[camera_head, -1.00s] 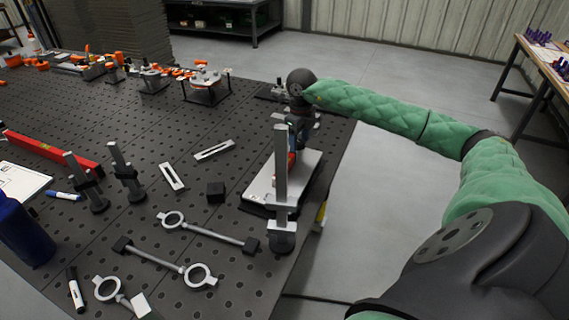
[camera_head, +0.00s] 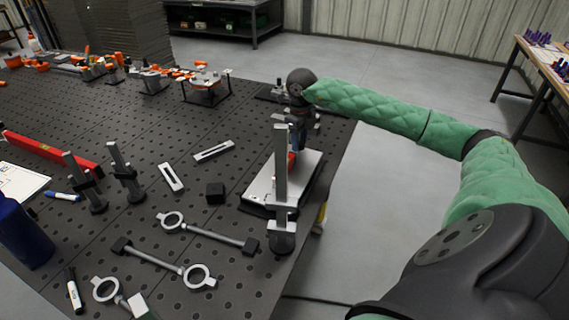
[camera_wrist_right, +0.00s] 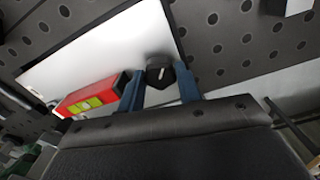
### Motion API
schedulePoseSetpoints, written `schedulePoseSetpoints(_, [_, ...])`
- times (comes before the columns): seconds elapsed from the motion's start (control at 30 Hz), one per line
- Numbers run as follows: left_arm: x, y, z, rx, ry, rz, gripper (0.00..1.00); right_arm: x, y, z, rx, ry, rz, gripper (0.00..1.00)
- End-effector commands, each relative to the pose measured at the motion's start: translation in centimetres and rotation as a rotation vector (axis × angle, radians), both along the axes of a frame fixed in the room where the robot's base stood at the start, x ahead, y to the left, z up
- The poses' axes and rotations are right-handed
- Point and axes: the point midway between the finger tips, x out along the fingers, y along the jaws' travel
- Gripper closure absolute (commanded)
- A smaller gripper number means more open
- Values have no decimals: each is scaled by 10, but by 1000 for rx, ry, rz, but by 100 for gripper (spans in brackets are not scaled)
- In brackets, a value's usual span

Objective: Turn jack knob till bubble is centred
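The jack knob (camera_wrist_right: 160,72), black with a white mark, sits at the edge of a pale plate in the right wrist view. In the head view my right gripper (camera_head: 298,122) points down at the far end of the plate (camera_head: 262,190); the knob is hidden there. A red level (camera_wrist_right: 92,97) with a yellow-green vial lies on the plate beside the fingers. The bubble is too small to read. My left gripper is out of view.
An upright grey post (camera_head: 281,170) stands at the near end of the plate. A black block (camera_head: 215,192), slotted bars (camera_head: 172,177) and ring-ended rods (camera_head: 200,275) lie to the left on the perforated table (camera_head: 130,225). The table's right edge is close to the plate.

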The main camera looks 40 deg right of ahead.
Motion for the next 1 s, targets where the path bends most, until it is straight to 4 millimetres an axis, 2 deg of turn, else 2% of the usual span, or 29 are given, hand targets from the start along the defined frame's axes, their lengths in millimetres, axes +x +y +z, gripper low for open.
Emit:
schedulePoseSetpoints(0.27, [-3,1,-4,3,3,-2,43,0,0,-1,0,0,15,84])
schedulePoseSetpoints(1.0, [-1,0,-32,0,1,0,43,1,0,0,-1,-3,379,84])
